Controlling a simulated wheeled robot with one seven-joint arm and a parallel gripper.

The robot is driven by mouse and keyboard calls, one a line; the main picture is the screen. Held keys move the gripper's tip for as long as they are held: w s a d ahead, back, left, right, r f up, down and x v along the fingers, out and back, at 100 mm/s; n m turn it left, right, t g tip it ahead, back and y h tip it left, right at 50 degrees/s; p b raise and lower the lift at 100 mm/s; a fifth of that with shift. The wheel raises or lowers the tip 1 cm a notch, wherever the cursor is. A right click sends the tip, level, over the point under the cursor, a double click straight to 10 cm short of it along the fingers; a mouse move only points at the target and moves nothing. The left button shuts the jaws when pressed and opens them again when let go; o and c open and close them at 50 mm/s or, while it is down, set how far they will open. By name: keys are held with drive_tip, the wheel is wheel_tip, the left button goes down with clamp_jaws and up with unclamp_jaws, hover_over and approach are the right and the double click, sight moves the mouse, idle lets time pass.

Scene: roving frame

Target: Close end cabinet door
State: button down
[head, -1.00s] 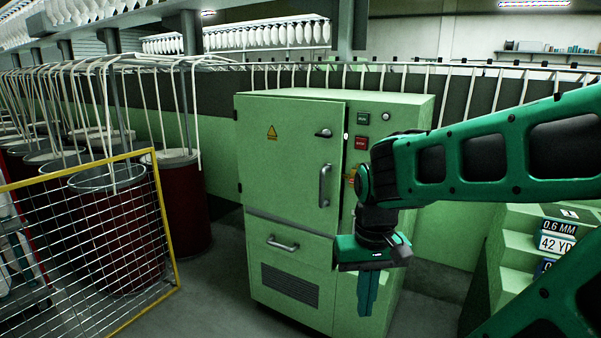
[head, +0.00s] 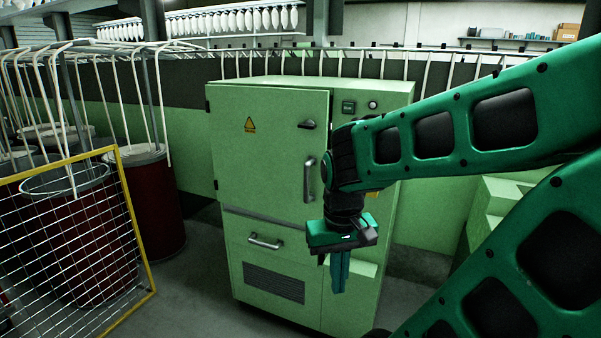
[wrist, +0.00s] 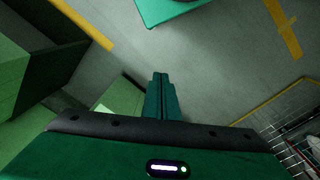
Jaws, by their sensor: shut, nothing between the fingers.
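The green end cabinet (head: 370,240) stands ahead in the head view. Its upper door (head: 268,150) carries a yellow warning triangle, a dark latch and a grey vertical handle (head: 309,179). The door is hinged on the left, and its right edge stands slightly out from the cabinet front, so it is ajar. My gripper (head: 339,275) points down, shut and empty, in front of the cabinet's lower right part, below and to the right of the handle. I cannot tell whether it touches the cabinet. The wrist view shows the shut fingers (wrist: 161,95) over the floor.
A yellow-framed mesh guard (head: 75,240) and dark red cans (head: 155,205) stand at the left. A lower drawer with a handle (head: 266,242) is below the door. Green stepped boxes (head: 490,205) are at the right. Grey floor lies between the guard and the cabinet.

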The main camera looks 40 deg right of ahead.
drive_tip(key=w+d+f+h, duration=0.45)
drive_tip(key=w+d, duration=0.25)
drive_tip(key=d, duration=0.2)
drive_tip(key=n+t+h, duration=0.9)
drive_tip(key=n+h, duration=0.2)
drive_tip(key=n, duration=0.2)
approach(305, 166)
drive_tip(key=shift+y, duration=0.25)
drive_tip(key=x, duration=0.6)
drive_tip(key=shift+d+r, duration=0.2)
drive_tip(key=shift+d, duration=0.05)
